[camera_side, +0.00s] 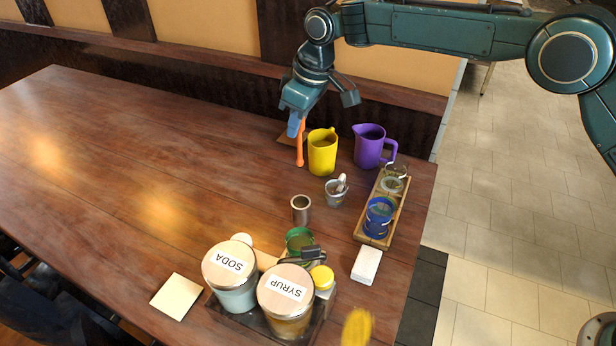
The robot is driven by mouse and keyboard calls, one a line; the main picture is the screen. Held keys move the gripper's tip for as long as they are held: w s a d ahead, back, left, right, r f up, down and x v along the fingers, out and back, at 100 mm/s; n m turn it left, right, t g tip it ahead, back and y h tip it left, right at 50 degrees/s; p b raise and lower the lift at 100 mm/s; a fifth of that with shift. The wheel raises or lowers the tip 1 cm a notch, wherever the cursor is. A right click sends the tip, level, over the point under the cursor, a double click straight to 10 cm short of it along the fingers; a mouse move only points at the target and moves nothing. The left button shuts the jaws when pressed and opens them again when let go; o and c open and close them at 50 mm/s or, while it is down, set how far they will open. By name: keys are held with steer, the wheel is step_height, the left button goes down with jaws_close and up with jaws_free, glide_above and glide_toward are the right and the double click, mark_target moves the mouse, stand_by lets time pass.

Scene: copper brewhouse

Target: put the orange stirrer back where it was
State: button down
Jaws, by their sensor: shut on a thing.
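The orange stirrer (299,150) hangs roughly upright from my gripper (297,122), near the far edge of the table. My gripper is shut on its upper part. The stirrer is just left of a yellow mug (322,152); I cannot tell whether its lower end touches the table or the small brown mat (289,139) behind it. A small metal cup (336,193) with a spoon-like utensil in it stands in front of the yellow mug. An empty-looking metal cup (301,209) stands nearer the camera.
A purple jug (370,146) stands right of the yellow mug. A wooden rack (371,241) with glasses lies along the right. Jars labelled SODA (230,276) and SYRUP (286,301), a white block (366,266) and a pale tile (176,297) are in front. The table's left is clear.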

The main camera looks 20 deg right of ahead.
mark_target(301, 167)
step_height(301, 167, down, 14)
steer(key=shift+r, duration=0.15)
stand_by(0.3)
steer(key=shift+f, duration=2.1)
steer(key=shift+f, duration=0.1)
steer(key=c, duration=1.4)
jaws_free()
steer(key=v, duration=1.2)
